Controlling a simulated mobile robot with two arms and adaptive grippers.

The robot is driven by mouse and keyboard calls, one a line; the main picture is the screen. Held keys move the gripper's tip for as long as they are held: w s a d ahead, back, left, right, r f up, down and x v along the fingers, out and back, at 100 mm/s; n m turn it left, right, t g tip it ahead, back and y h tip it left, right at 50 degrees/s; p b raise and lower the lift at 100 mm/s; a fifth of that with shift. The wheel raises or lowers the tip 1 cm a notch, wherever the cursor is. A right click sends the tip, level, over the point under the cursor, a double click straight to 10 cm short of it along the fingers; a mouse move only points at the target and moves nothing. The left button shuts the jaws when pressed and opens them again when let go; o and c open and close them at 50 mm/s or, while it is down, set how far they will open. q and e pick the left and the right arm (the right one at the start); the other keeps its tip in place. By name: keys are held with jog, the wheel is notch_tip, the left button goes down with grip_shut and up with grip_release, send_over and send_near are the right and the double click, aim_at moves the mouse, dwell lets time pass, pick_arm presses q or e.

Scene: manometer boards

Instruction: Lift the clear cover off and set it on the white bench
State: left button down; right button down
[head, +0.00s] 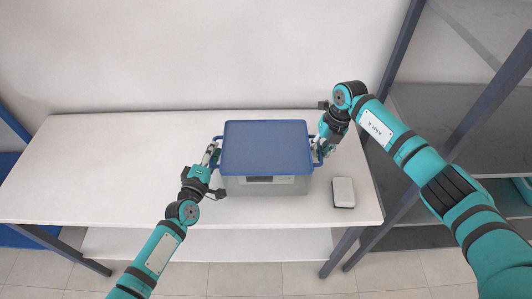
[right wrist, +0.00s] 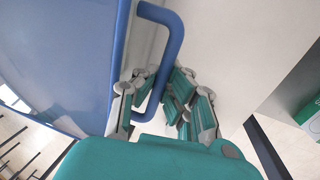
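A flat blue cover (head: 267,148) with a raised rim lies on a grey box (head: 268,187) on the white bench (head: 120,160). It looks blue rather than clear. It has a handle on its left and right sides. My left gripper (head: 211,156) is at the left handle; its fingers are too small to judge. My right gripper (head: 321,150) is at the right handle. In the right wrist view, the blue handle (right wrist: 172,45) runs between the right gripper's fingers (right wrist: 160,90), close to them; firm contact on both sides is unclear. The cover's edge (right wrist: 120,50) shows beside it.
A small white-topped block (head: 343,191) stands on the bench right of the box. The bench is clear on the left. A dark shelf rack (head: 440,110) stands at the right, and a wall is behind the bench.

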pick_arm(q)
jog(key=shift+r, duration=0.1)
pick_arm(e)
jog(key=shift+w+r, duration=0.1)
jog(key=shift+r, duration=0.1)
dwell(0.4)
